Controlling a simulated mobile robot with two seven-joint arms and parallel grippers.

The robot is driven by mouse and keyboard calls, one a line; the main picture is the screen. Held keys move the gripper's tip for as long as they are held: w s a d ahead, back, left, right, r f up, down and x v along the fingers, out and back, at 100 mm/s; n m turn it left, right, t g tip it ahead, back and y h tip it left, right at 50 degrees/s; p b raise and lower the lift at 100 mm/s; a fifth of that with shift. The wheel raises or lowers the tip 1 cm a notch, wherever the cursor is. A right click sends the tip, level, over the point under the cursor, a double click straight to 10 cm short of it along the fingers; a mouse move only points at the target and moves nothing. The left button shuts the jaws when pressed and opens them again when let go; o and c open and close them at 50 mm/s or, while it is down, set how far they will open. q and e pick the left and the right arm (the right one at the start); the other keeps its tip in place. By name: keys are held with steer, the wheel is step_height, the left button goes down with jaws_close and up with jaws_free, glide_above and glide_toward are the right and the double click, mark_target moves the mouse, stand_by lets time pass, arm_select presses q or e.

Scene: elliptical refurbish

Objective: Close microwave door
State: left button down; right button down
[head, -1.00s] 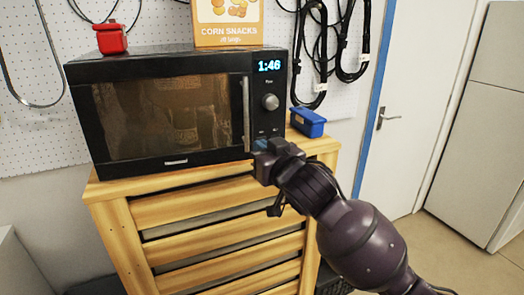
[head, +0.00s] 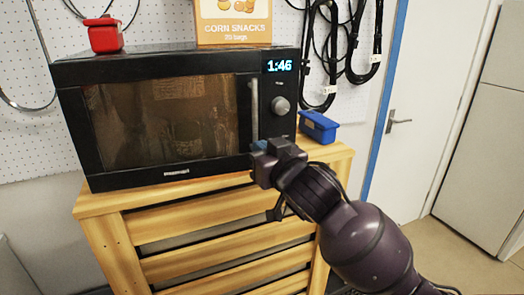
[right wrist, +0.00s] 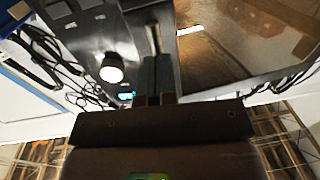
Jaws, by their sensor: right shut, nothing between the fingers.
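The black microwave (head: 180,110) stands on a wooden cabinet. Its dark glass door (head: 170,118) looks flush with the front or nearly so; I cannot tell whether a narrow gap remains. The upright metal handle (head: 253,108) is at the door's right edge. My right gripper (head: 262,160) is shut and empty, in front of the microwave's lower right corner, just below the handle. In the right wrist view the shut fingers (right wrist: 157,78) point toward the handle (right wrist: 153,38), with the door glass (right wrist: 225,45) to the right. Contact cannot be made out. My left gripper is not in view.
A red box (head: 104,36) and a corn snacks carton (head: 233,22) sit on top of the microwave. A blue box (head: 318,127) is on the wooden cabinet (head: 200,228) to its right. Cables hang on the pegboard behind. Open floor lies at the right.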

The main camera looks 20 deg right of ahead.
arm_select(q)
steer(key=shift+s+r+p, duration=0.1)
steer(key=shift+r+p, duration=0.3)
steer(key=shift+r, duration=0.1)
arm_select(e)
steer(key=w, duration=0.2)
steer(key=w+d, duration=0.1)
steer(key=w, duration=0.1)
steer(key=shift+w+r, duration=0.1)
steer(key=shift+r, duration=0.15)
steer(key=shift+d+r, duration=0.1)
steer(key=shift+d, duration=0.05)
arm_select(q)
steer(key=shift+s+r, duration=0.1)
